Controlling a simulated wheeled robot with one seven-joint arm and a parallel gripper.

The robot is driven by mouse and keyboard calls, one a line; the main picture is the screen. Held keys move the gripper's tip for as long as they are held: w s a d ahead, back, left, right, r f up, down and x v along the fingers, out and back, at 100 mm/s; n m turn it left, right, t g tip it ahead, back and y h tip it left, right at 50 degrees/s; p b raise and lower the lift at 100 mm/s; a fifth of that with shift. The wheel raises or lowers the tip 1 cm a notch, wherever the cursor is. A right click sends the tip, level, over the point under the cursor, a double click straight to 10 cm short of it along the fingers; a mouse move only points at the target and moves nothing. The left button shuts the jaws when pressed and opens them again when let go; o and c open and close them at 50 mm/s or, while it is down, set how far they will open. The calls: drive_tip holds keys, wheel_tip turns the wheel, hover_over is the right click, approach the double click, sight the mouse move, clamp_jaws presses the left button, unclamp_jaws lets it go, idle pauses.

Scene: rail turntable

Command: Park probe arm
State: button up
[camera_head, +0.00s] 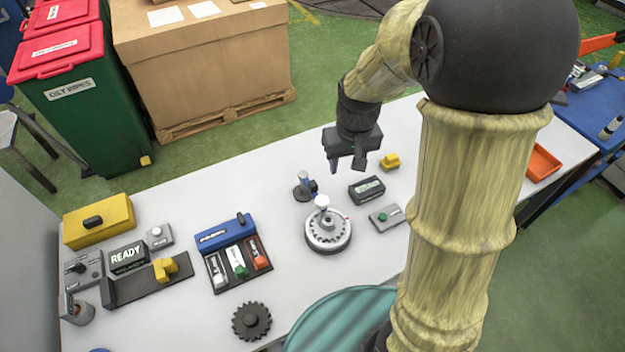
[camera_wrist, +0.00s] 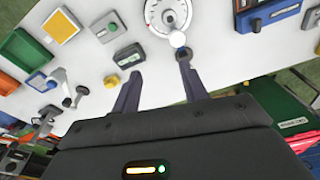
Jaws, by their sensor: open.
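My gripper (camera_head: 345,163) is open and empty, above the far part of the table, behind and right of the post. In the wrist view my gripper (camera_wrist: 160,68) has its right fingertip overlapping the post in the picture; contact cannot be told.
A dark box with a display (camera_head: 367,189), a yellow block (camera_head: 390,161) and a green-button unit (camera_head: 384,217) stand right of the turntable. A blue switch panel (camera_head: 226,233), a READY display (camera_head: 128,257) and a black gear (camera_head: 251,320) lie left. The white table has free room between them.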

sight(313, 183)
drive_tip(key=w+a+n+g, duration=0.1)
drive_tip(key=w+a+n, duration=0.1)
drive_tip(key=w+a, duration=0.5)
drive_tip(key=shift+w+n, duration=0.3)
drive_tip(key=shift+w, duration=0.4)
drive_tip(key=shift+d+r, duration=0.1)
wheel_tip(313, 183, down, 18)
drive_tip(key=p, duration=0.5)
drive_tip(key=shift+r, duration=0.25)
drive_tip(key=shift+s+d, duration=0.1)
clamp_jaws()
